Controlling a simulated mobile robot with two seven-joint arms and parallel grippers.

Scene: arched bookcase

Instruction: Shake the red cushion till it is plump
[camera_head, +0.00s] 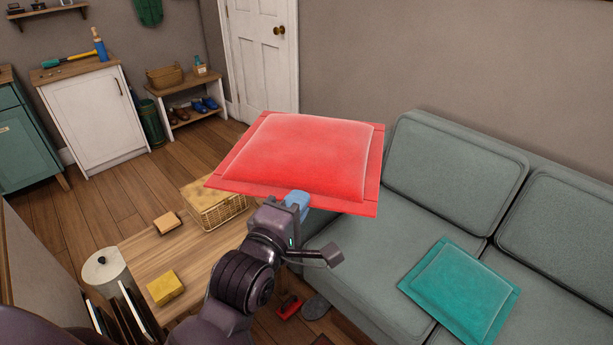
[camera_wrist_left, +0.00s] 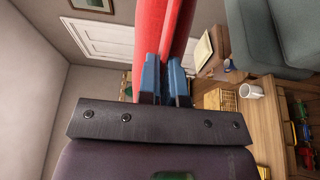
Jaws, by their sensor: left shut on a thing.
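My left gripper (camera_head: 297,200) is shut on the cushion's near edge. In the left wrist view, the two blue fingers of my left gripper (camera_wrist_left: 165,82) pinch the edge of the red cushion (camera_wrist_left: 165,30). The cushion's underside is hidden in the head view. My right gripper is not in view.
A grey-green sofa (camera_head: 400,235) stands at the right, with a teal cushion (camera_head: 462,288) on its seat. Open floor lies beyond.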

